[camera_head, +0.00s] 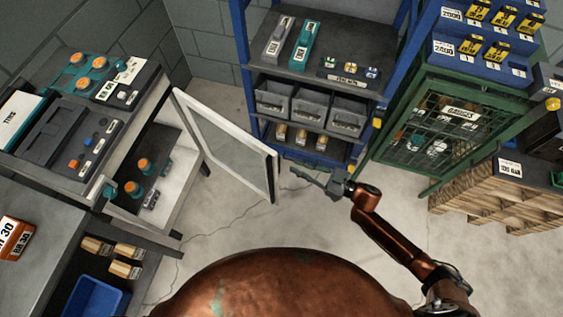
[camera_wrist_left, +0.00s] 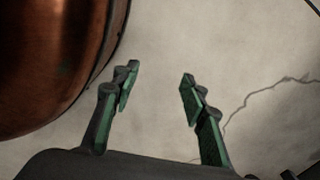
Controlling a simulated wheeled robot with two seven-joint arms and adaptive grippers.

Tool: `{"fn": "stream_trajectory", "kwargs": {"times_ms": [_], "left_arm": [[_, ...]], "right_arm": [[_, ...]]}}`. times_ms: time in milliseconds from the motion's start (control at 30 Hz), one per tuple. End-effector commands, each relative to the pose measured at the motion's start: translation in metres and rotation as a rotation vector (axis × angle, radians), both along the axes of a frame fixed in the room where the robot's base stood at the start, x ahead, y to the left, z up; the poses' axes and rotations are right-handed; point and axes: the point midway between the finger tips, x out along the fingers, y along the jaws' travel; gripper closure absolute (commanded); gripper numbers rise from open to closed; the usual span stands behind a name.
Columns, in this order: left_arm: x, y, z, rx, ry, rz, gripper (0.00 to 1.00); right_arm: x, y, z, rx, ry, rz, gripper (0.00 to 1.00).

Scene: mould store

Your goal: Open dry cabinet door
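The dry cabinet (camera_head: 184,197) stands at the left in the head view. Its white-framed glass door (camera_head: 232,153) is swung wide open, out to the right of the cabinet. Inside are orange-capped items (camera_head: 143,166) on a shelf. My right gripper (camera_head: 306,175) is just right of the door's free edge, seemingly apart from it. Its finger gap is too small to make out. My left gripper (camera_wrist_left: 158,88) shows in the left wrist view, open and empty above the bare floor. It does not show in the head view.
A blue shelf rack (camera_head: 245,75) with grey bins stands behind the door. A green mesh cabinet (camera_head: 437,130) and wooden pallets (camera_head: 490,205) are at the right. A bench (camera_head: 40,262) with a blue bin (camera_head: 95,297) is at lower left. The floor between is clear.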

Motion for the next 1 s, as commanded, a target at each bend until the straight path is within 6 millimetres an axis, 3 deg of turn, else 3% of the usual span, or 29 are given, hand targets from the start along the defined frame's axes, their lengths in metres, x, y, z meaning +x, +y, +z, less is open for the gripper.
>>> {"fn": "stream_trajectory", "kwargs": {"times_ms": [33,167,600,1000], "left_arm": [[-0.001,0.000,0.003,0.002,0.009,0.001,0.60],[-0.002,0.000,0.003,0.004,0.024,0.003,0.60],[0.028,0.000,0.027,0.003,0.021,0.019,0.60],[0.032,0.000,0.032,0.003,0.020,0.021,0.60]], "right_arm": [[0.002,0.001,0.008,-0.005,-0.006,0.016,0.84],[0.006,0.010,0.009,-0.008,-0.006,0.032,0.84],[0.033,0.065,0.007,-0.006,-0.004,0.028,0.84],[0.035,0.071,0.009,-0.007,-0.005,0.027,0.84]]}}
